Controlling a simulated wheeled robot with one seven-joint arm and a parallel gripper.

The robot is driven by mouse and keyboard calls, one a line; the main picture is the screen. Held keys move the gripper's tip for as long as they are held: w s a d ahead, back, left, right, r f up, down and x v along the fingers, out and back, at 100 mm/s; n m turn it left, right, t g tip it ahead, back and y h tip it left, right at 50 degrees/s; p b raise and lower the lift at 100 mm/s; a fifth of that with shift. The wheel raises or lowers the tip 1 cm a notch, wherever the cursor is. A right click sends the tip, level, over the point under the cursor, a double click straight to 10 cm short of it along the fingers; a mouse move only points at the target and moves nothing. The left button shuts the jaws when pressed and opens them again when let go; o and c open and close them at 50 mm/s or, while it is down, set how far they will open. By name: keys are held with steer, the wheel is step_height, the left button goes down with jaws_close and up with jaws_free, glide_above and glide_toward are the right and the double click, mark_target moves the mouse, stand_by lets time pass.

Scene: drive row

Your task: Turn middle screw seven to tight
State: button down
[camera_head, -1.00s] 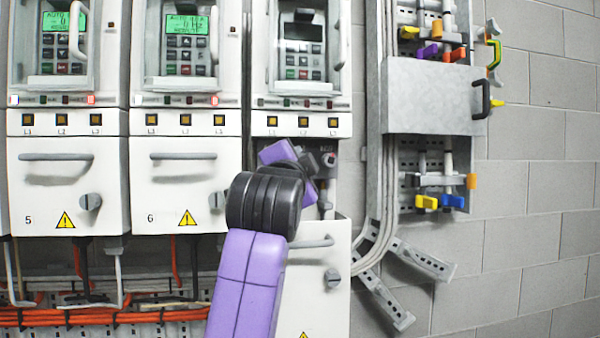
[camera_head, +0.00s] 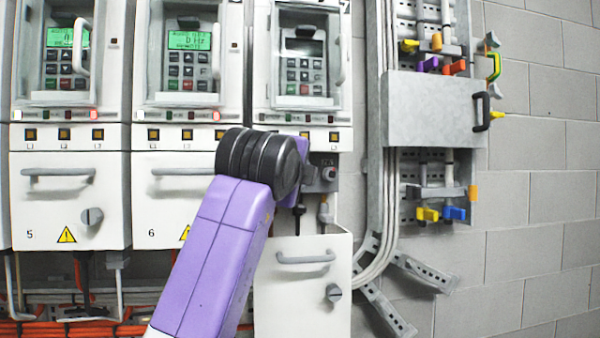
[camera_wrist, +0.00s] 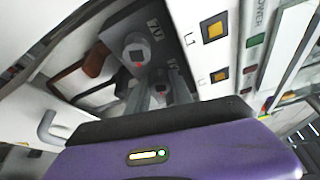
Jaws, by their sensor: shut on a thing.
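Drive seven's terminal block (camera_head: 326,172) is dark grey and sits under the drive on the right, partly hidden by my arm. In the wrist view, the block (camera_wrist: 118,28) bears the label 7U beside a grey screw head (camera_wrist: 134,48) with a square socket and a red mark. My gripper (camera_wrist: 163,90) reaches the block, its grey fingers shut on the middle screw (camera_wrist: 160,76), which is mostly hidden between them. The turning angle of that screw cannot be told. A right-hand screw (camera_head: 329,171) shows beside my wrist.
Drive seven's white cover (camera_head: 285,300) hangs low with its handle (camera_head: 305,258). Cable ends (camera_head: 325,212) show below the block. Closed covers five (camera_head: 50,205) and six (camera_head: 165,205) stand to the left. A metal trunking with a grey plate (camera_head: 430,110) is to the right.

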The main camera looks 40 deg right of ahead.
steer(key=shift+f, duration=0.1)
stand_by(0.3)
steer(key=c, duration=1.1)
jaws_free()
